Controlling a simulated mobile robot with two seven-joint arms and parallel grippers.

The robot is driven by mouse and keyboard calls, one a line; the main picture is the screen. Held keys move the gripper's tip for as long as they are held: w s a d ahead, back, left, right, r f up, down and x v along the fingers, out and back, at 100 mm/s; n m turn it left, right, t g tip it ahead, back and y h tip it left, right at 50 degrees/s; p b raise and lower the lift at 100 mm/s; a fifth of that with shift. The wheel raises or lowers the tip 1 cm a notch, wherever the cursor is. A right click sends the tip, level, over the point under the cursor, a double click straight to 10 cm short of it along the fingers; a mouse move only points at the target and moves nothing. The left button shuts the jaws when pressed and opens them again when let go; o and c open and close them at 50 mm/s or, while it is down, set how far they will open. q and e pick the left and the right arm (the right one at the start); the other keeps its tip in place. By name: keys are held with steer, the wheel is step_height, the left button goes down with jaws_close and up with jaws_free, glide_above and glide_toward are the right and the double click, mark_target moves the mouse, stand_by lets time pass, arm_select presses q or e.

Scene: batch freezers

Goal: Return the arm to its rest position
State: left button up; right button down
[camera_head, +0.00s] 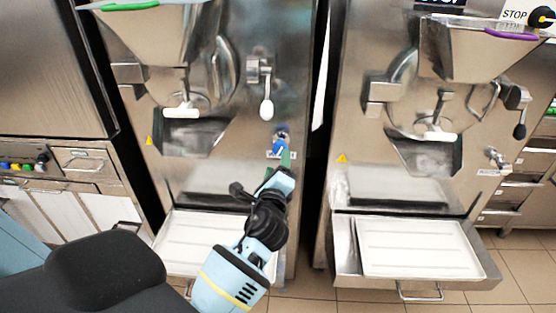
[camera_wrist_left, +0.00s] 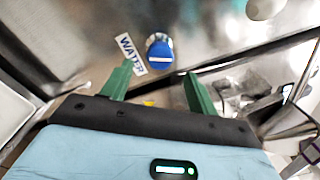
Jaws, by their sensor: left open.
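My left arm reaches in from the bottom of the head view toward the left batch freezer (camera_head: 290,80). My left gripper (camera_head: 283,160) is at the freezer's front, just below a blue water knob (camera_head: 278,145). In the left wrist view the two green fingers (camera_wrist_left: 157,82) are spread apart with nothing between them. The blue knob (camera_wrist_left: 160,54) and a "WATER" label (camera_wrist_left: 130,52) lie just beyond the fingertips, and I see no finger closed on the knob. My right gripper is not in view.
A white tray (camera_head: 190,238) sits at the left freezer's base, partly behind my arm. A second freezer (camera_head: 350,135) with its own white tray (camera_head: 420,248) stands to the right. A narrow gap separates the machines. Tiled floor (camera_head: 520,268) shows at lower right.

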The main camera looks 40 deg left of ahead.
arm_select(q)
steer(key=shift+s+f, duration=0.1)
stand_by(0.5)
steer(key=s+d+f+n+g+h+p, duration=0.2)
steer(key=s+d+f+n+h, duration=0.2)
steer(key=s+f, duration=0.5)
steer(key=s+d+f+n+g+h+p, duration=0.2)
steer(key=s+d+f+n+h, duration=0.15)
steer(key=s+f, duration=0.45)
steer(key=s+d+f+n+g+h+p, duration=0.1)
steer(key=s+d+n, duration=0.3)
steer(key=s, duration=0.7)
steer(key=s+d+f+n+g+h+p, duration=0.1)
steer(key=s+d+f+n, duration=0.3)
steer(key=s, duration=0.7)
steer(key=shift+s+d+f+n+g+h, duration=0.2)
steer(key=shift+s+n+g+h, duration=0.2)
steer(key=shift+n+g+h, duration=0.3)
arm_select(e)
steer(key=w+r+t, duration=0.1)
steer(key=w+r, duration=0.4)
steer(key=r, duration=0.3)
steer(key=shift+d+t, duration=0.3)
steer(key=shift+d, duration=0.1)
